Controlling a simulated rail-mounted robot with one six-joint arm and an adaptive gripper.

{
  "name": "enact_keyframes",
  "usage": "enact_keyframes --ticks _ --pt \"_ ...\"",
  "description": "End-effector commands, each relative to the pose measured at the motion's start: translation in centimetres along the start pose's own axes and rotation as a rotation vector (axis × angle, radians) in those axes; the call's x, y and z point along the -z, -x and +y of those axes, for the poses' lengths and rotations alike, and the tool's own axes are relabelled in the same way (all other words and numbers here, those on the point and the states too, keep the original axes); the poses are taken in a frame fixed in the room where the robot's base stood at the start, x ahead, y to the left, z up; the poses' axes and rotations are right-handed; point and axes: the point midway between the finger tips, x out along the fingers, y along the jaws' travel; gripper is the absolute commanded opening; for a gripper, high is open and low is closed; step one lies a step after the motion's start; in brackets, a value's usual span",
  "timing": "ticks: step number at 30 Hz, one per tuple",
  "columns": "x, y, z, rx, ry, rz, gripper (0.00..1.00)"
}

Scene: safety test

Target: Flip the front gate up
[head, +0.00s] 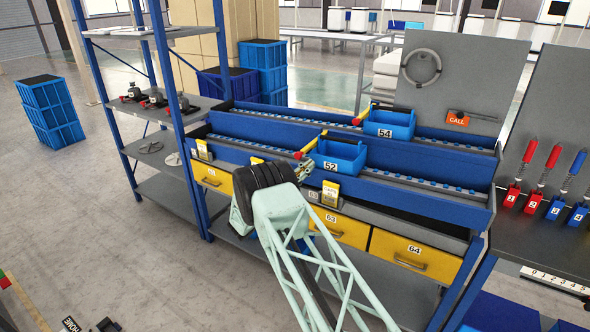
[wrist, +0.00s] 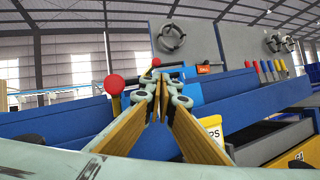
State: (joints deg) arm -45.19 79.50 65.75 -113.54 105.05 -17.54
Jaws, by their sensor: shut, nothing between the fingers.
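The front gate (head: 310,145) is a yellow bar with red ends, at the left side of the blue bin marked 52 (head: 345,158) on the lower rack row. In the head view it slants from lower left to upper right. A similar rear gate (head: 361,114) is beside the bin marked 54 (head: 392,123). In the wrist view a red knob on a yellow post (wrist: 115,88) stands left of my fingers, and another red knob (wrist: 155,62) shows farther back. My gripper (head: 306,168) is shut and empty, just in front of the front gate and left of bin 52; contact cannot be told.
The blue rack wall (head: 430,195) runs along the front. Yellow drawers (head: 412,255) are below, and a yellow card box (head: 330,193) stands on the ledge. The blue shelf post (head: 168,90) is at left. Red and blue spring handles (head: 527,165) stand at right.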

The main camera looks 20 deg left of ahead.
Motion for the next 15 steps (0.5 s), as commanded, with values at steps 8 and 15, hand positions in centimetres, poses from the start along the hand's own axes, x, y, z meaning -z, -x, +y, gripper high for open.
enact_keyframes --ticks 8,15 --pt "2.3 4.5 1.5 -0.076 0.0 -0.032 0.0" --pt "4.1 8.7 2.6 -0.145 -0.004 -0.061 0.0"
